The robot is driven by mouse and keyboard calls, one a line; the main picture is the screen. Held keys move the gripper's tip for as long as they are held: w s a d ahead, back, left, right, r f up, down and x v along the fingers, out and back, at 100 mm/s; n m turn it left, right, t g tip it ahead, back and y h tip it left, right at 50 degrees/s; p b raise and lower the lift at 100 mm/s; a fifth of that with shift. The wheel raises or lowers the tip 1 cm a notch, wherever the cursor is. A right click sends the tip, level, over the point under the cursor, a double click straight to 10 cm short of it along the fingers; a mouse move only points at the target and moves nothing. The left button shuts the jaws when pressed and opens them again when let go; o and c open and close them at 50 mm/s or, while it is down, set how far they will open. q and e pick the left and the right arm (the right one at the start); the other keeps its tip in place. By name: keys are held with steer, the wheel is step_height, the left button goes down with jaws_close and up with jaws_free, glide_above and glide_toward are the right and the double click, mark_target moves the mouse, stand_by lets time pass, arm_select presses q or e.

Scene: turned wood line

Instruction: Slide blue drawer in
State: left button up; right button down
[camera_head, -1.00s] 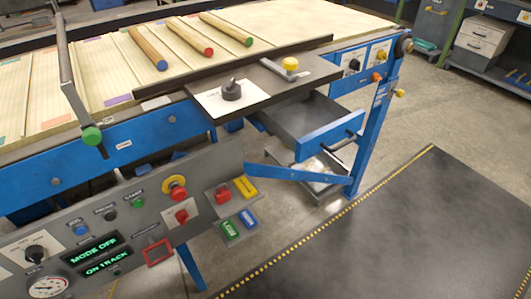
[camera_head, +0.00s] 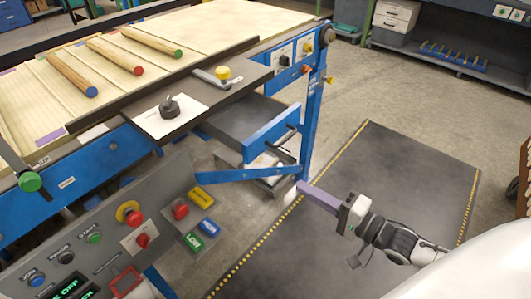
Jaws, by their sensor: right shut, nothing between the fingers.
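The blue drawer (camera_head: 270,134) is pulled out under the right end of the bench. Its grey inside shows from above, and its blue front carries a dark bar handle (camera_head: 284,142). My right gripper (camera_head: 303,189) comes in from the right with its long purple fingers shut and nothing between them. In the picture the fingertips are below and right of the drawer front, close to the blue leg's foot, and apart from the handle. My left gripper is not in view.
A blue bench leg (camera_head: 312,120) stands just right of the drawer, with a slanted blue brace (camera_head: 235,174) below. A control panel (camera_head: 95,235) juts out at the lower left. A dark floor mat (camera_head: 400,170) lies open at the right.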

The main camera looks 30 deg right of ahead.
step_height(320, 180, up, 2)
glide_toward(256, 150)
steer(key=shift+m+y, duration=0.4)
steer(key=x, duration=0.6)
steer(key=shift+w+f, duration=0.25)
